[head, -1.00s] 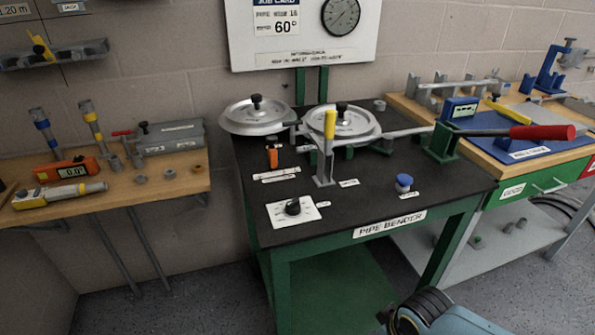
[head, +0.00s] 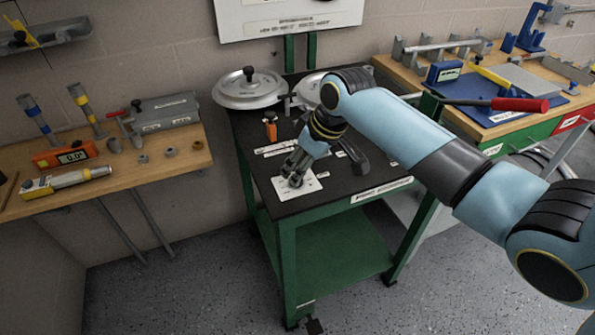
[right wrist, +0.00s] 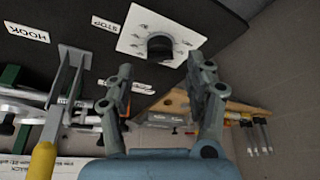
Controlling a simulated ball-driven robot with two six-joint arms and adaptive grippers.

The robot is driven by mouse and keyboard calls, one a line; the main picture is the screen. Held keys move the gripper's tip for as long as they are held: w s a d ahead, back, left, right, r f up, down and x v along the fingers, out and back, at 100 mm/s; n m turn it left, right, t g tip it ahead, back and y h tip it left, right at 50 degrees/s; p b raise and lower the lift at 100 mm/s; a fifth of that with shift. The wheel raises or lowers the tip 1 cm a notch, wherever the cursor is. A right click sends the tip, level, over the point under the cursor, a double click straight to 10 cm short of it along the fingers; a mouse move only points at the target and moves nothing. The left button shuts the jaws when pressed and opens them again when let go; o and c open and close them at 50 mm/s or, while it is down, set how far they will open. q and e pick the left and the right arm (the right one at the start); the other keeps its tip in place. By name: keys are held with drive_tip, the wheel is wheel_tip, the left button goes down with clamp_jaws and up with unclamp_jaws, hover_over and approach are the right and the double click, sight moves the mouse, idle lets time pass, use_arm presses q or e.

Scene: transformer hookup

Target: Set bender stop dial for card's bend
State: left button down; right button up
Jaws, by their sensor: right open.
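The stop dial is a black knob (right wrist: 160,47) on a white marked plate (right wrist: 135,40), labelled STOP in the right wrist view. In the head view its plate (head: 310,186) lies at the near left of the pipe bender's dark top, with the knob mostly hidden by my right gripper (head: 292,172). In the right wrist view my right gripper (right wrist: 160,80) is open and empty, its two fingers apart on either side of the knob's line, and seemingly short of it. The job card's text is out of view now. My left gripper is not in view.
A yellow-handled lever (right wrist: 60,110) stands beside the dial by the HOOK label. Round metal bender parts (head: 248,90) sit at the back of the bench. An orange-topped piece (head: 270,125) stands behind the dial. A wooden shelf (head: 120,172) with tools is at the left.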

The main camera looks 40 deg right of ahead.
drive_tip(key=shift+x, duration=1.65)
drive_tip(key=shift+c, duration=0.2)
